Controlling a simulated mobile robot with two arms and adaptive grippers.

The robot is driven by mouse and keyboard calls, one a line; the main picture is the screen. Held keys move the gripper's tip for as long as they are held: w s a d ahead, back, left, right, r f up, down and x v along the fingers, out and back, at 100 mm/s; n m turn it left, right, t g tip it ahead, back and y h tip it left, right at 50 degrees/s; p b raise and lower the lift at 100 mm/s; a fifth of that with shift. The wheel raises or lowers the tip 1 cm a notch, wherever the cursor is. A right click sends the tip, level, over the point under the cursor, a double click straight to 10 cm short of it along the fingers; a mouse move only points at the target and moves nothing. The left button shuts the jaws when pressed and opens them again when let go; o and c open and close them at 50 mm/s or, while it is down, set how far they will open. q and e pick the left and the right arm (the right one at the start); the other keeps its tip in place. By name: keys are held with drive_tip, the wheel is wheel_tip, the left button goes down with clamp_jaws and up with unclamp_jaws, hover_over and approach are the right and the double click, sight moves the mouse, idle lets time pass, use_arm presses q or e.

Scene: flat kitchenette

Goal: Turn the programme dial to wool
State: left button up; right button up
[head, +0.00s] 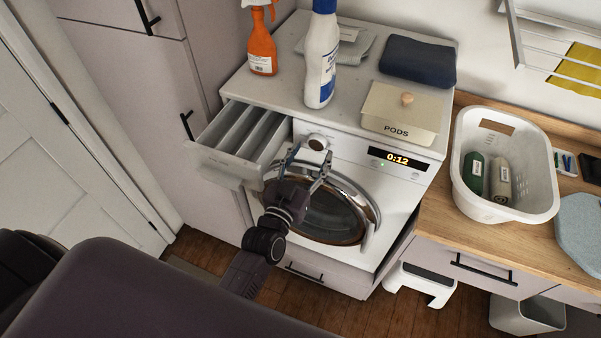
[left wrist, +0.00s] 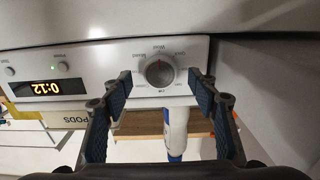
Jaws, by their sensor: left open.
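The programme dial (head: 317,142) is a round knob on the washing machine's (head: 405,180) front panel, right of the open detergent drawer. In the left wrist view, which is upside down, the dial (left wrist: 159,72) has small labels around it. One at its upper edge seems to read "Wool"; I cannot tell surely where the pointer stands. My left gripper (head: 308,163) is open in front of the panel. In the left wrist view its fingers (left wrist: 159,88) are on either side of the dial, apart from it. My right gripper is not in view.
The detergent drawer (head: 222,158) sticks out left of the dial. The display (head: 398,159) reads 0:12. A spray bottle (head: 262,45), a white bottle (head: 321,60), a pods box (head: 398,112) and folded cloths stand on top. The round door (head: 350,215) is below; a white basket (head: 535,165) is right.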

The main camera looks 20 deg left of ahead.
use_arm(q)
drive_tip(key=s, duration=1)
drive_tip(key=shift+a, duration=0.15)
drive_tip(key=s+d+f+g+b, duration=0.1)
drive_tip(key=s+f+g+b, duration=0.15)
drive_tip(key=f, duration=1.05)
drive_tip(key=s+d+f+m+g+h+b, duration=0.1)
drive_tip(key=s+f+g+b, duration=0.2)
drive_tip(key=f, duration=0.9)
drive_tip(key=s+f+g+b, duration=0.2)
drive_tip(key=s+f, duration=0.2)
drive_tip(key=f, duration=0.9)
drive_tip(key=s+a+f+g+b, duration=0.2)
drive_tip(key=s+f+g, duration=0.1)
drive_tip(key=s+f, duration=0.6)
drive_tip(key=s+a+f+g+y+b, duration=0.1)
drive_tip(key=s+a+f+g+b, duration=0.1)
drive_tip(key=s+f, duration=0.7)
drive_tip(key=s+a+f+m+g+b, duration=0.1)
drive_tip(key=s+a+f+g+b, duration=0.2)
drive_tip(key=s+f, duration=0.6)
drive_tip(key=shift+s+a+f+g+y, duration=0.25)
drive_tip(key=shift+s+a+g, duration=0.2)
drive_tip(key=shift+s+g, duration=0.4)
drive_tip(key=shift+s, duration=0.1)
